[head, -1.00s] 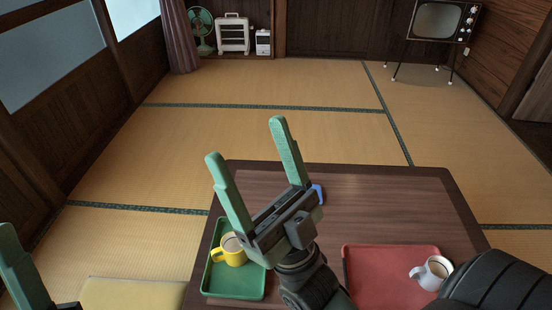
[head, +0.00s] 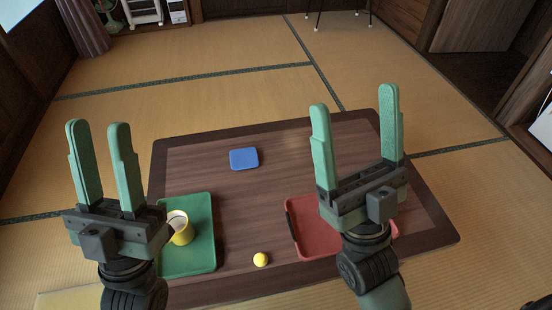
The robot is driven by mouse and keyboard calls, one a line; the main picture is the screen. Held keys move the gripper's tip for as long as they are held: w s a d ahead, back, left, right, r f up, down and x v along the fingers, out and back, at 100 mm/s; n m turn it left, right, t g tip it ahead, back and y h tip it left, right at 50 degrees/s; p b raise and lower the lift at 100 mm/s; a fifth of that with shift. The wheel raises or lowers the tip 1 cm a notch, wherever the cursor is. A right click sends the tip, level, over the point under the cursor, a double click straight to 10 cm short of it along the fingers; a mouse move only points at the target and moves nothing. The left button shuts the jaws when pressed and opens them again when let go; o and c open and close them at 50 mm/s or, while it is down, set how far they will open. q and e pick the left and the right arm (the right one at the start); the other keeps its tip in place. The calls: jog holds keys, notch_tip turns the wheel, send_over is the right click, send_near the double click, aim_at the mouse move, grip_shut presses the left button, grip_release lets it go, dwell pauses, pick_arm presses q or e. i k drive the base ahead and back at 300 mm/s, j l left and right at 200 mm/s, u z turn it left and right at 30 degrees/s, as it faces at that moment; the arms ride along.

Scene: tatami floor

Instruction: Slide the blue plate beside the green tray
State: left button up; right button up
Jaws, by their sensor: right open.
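In the head view, the small blue plate (head: 244,158) lies flat on the far middle part of the low wooden table. The green tray (head: 203,250) is at the table's near left, with a yellow cup (head: 182,232) on it. The plate is beyond the tray and to its right, apart from it. My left gripper (head: 98,127) is open and empty, in front of the table's left side and left of the plate. My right gripper (head: 354,98) is open and empty, right of the plate, and hides part of the red tray.
The red tray (head: 308,236) is at the near right of the wooden table (head: 200,155). A small yellow ball (head: 260,259) sits between the trays near the front edge. The tabletop around the plate is clear.

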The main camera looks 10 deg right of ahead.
aim_at(244, 158)
jog(key=i+l+u, duration=0.3)
jog(key=i, duration=0.15)
jog(key=i+l+u, duration=0.35)
jog(key=i+l, duration=0.05)
